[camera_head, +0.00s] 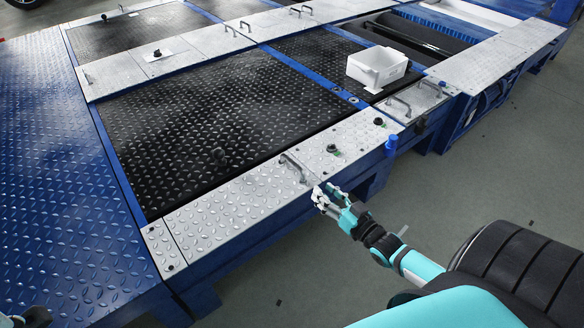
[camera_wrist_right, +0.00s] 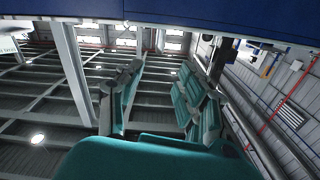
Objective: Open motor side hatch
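A silver tread-plate cover (camera_head: 235,202) runs along the near side of the blue tester, closed flat as far as I can see. A thin metal handle (camera_head: 292,166) stands on it near its right end. I cannot tell for certain which plate is the motor side hatch. My right gripper (camera_head: 325,195) is at the tester's near edge, just right of this handle and not around it. In the right wrist view my right gripper (camera_wrist_right: 160,98) has its fingers apart, with nothing between them. A dark piece at the bottom-left corner may be my left gripper (camera_head: 32,317), mostly cut off.
A white open box (camera_head: 377,67) sits on the tester. Other handled plates (camera_head: 408,103) lie beyond. Grey floor (camera_head: 455,185) is free at right. The wrist camera faces the ceiling.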

